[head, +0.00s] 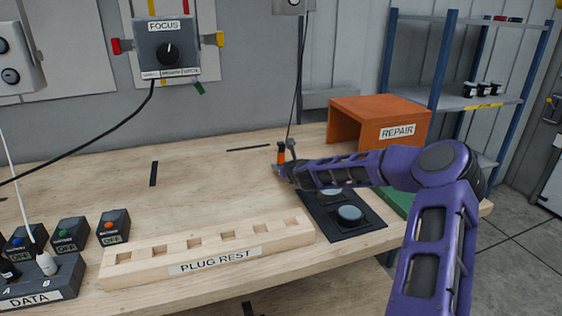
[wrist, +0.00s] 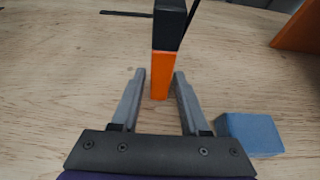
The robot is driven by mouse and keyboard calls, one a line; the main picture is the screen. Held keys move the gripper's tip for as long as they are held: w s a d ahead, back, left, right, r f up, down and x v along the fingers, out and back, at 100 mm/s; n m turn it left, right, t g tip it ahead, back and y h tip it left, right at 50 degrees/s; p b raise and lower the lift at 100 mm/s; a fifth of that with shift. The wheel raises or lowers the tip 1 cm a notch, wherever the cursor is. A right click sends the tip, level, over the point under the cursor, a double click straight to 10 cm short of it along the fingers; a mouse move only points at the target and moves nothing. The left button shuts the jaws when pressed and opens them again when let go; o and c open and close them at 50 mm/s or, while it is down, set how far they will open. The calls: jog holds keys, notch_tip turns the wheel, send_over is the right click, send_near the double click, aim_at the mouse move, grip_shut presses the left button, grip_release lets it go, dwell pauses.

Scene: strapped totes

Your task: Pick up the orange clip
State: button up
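The orange clip (head: 281,153) stands upright on the wooden bench, with a dark upper part. It also shows in the wrist view (wrist: 161,75), its orange lower part between my two fingers in the picture. My gripper (wrist: 159,76) is open, with a gap on each side of the clip and no visible contact. In the head view my gripper (head: 283,168) is right at the clip and partly hides its base. I cannot tell how deep the clip sits between the fingers.
A blue block (wrist: 250,133) lies right of my fingers. An orange REPAIR box (head: 372,112) stands behind right. A black pad with round discs (head: 350,213) lies below my arm. The PLUG REST rail (head: 205,250) is in front. A dark cable (head: 297,85) hangs behind the clip.

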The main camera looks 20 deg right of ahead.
grip_shut()
